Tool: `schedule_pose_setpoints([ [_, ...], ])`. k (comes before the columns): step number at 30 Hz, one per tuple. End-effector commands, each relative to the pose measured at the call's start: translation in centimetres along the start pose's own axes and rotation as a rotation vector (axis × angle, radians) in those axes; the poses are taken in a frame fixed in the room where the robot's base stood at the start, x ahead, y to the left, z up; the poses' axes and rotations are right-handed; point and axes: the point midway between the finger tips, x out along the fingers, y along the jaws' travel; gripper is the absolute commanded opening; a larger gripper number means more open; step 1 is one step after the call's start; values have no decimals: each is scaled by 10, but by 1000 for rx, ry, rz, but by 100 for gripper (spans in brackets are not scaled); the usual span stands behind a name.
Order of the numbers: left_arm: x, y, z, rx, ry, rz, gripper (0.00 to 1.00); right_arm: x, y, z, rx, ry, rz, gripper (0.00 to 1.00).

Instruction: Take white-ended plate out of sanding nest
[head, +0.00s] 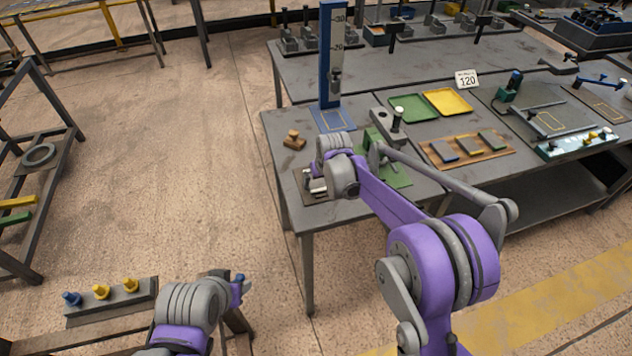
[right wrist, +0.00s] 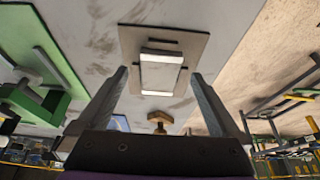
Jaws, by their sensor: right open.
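The white-ended plate (right wrist: 161,75) is grey in the middle with a white band at each end. It lies in the sanding nest (right wrist: 131,45), a flat brownish board on the grey table, seen from above in the right wrist view. My right gripper (right wrist: 160,84) is open, with one finger to each side of the plate and visible gaps between. In the head view the right gripper (head: 318,181) is over the nest (head: 303,196) at the table's front left corner and hides most of it. My left gripper (head: 238,288) is low at the bottom left, its fingers unclear.
A wooden block or brush (head: 294,140) lies behind the nest. A green fixture (head: 397,177) stands to its right, with a tall blue gauge (head: 331,60) behind. Green (head: 411,108) and yellow (head: 448,102) trays and a wooden rack (head: 440,160) are farther right.

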Motion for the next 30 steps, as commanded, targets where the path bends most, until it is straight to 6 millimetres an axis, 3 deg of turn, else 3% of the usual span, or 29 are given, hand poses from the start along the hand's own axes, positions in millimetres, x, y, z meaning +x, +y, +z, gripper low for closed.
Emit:
schedule_pose_setpoints([
  [3,6,0,9,0,-9,0,50,24,-1,5,0,-3,-1,100],
  [6,8,0,12,0,-12,0,50,34,-1,4,0,-2,-1,100],
  [13,7,0,11,0,-11,0,50,34,0,2,0,0,0,100],
  [27,7,0,10,0,-11,0,50,34,0,2,0,-1,0,15],
  [30,7,0,10,0,-11,0,50,32,0,2,0,1,0,8],
])
